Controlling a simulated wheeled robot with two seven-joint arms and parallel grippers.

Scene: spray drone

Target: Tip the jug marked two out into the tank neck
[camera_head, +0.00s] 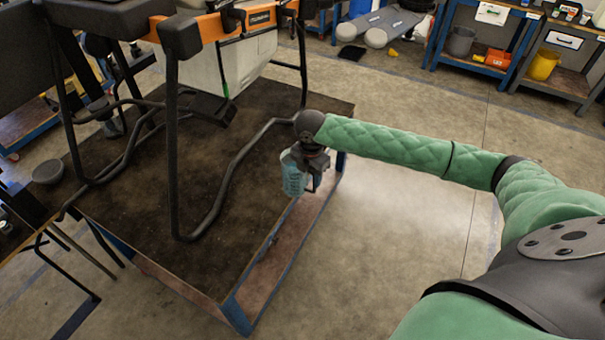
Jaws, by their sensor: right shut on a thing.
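My right gripper (308,160) is shut on a translucent blue-teal jug (292,178) at the right edge of the dark table. The jug looks about upright. Its number is too small to read, and part of it is behind the gripper. I cannot tell whether it touches the table. The drone's whitish tank (225,65) hangs under its orange frame, up and left of the jug. I cannot make out the tank neck. My left gripper is out of view.
The drone's black landing legs (172,150) stand on the table (245,215), left of the jug. A grey bowl (48,172) sits at far left. Blue shelves with a yellow bucket (543,64) stand at the back right. The floor right of the table is clear.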

